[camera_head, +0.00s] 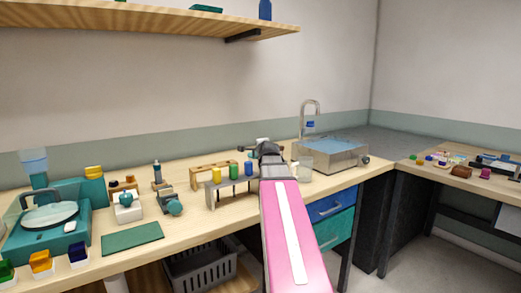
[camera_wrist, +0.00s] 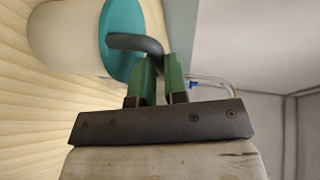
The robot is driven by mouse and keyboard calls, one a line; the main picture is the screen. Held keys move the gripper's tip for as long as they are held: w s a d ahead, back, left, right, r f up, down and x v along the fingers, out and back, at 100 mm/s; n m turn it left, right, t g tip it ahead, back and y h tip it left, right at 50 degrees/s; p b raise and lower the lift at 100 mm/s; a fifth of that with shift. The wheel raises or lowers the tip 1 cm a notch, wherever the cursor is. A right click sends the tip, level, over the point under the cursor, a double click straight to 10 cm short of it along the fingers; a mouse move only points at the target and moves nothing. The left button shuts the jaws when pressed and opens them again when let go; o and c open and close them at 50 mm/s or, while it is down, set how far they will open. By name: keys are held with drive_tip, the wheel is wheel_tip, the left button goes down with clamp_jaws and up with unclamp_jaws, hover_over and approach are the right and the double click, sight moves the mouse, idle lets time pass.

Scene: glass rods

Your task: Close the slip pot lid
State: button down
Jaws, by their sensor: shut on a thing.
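The slip pot (camera_wrist: 62,38) is a cream, rounded vessel at the top left of the wrist view, which is turned sideways. Its teal lid (camera_wrist: 122,28) is at the pot's mouth; I cannot tell whether it is fully seated. A dark bent handle (camera_wrist: 138,42) comes off the lid and runs between the green fingers of my gripper (camera_wrist: 160,62), which is shut on it. In the head view my gripper (camera_head: 264,148) is over the back of the bench, behind the tube rack. There the pot is mostly hidden by my arm.
A green mat (camera_head: 132,238) lies front left. A wooden shelf (camera_head: 150,22) hangs above.

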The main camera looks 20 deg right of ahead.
drive_tip(key=shift+s+f, duration=0.1)
drive_tip(key=shift+f, duration=0.3)
drive_tip(key=c, duration=1.1)
unclamp_jaws()
drive_tip(key=shift+c, duration=0.2)
drive_tip(key=shift+r, duration=0.1)
drive_tip(key=v, duration=1)
drive_tip(key=shift+s, duration=0.35)
drive_tip(key=shift+a+r, duration=0.1)
drive_tip(key=shift+r, duration=0.05)
